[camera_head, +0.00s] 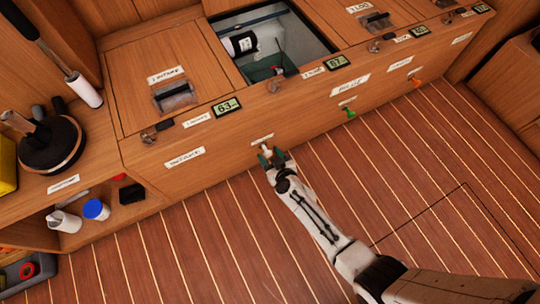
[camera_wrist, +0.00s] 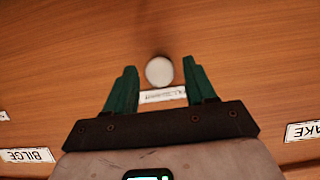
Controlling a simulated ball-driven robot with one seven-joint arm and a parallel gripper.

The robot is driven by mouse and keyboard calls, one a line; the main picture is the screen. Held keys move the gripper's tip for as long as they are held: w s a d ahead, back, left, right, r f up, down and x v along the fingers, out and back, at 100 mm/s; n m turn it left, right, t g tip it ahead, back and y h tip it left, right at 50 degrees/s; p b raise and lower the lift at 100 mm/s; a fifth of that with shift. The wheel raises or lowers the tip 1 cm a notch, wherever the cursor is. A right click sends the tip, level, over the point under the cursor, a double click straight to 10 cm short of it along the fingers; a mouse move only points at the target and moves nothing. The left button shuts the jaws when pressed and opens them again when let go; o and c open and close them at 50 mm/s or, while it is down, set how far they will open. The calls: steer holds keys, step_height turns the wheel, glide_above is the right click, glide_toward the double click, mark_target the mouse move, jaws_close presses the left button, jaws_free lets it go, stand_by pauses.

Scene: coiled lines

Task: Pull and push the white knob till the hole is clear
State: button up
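The white knob (camera_wrist: 159,71) is a round white end on the wooden front panel, with a small label just by it in the wrist view. In the head view the knob (camera_head: 267,148) shows small at the panel, at my gripper's tips. My gripper (camera_wrist: 160,80) is open, its two green fingers on either side of the knob, with gaps showing on both sides. It also shows in the head view (camera_head: 271,156), low at the panel. I cannot tell how deep the knob sits between the fingers. Which hole is meant I cannot tell.
An open hatch (camera_head: 225,34) in the bench top holds a dark bottle with a white label (camera_head: 242,44) and something green. A green knob (camera_head: 349,112) and an orange knob (camera_head: 416,80) sit along the panel to the right. The striped floor (camera_head: 240,240) is clear.

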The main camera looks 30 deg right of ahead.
jaws_close()
steer(key=shift+a, duration=0.1)
stand_by(0.4)
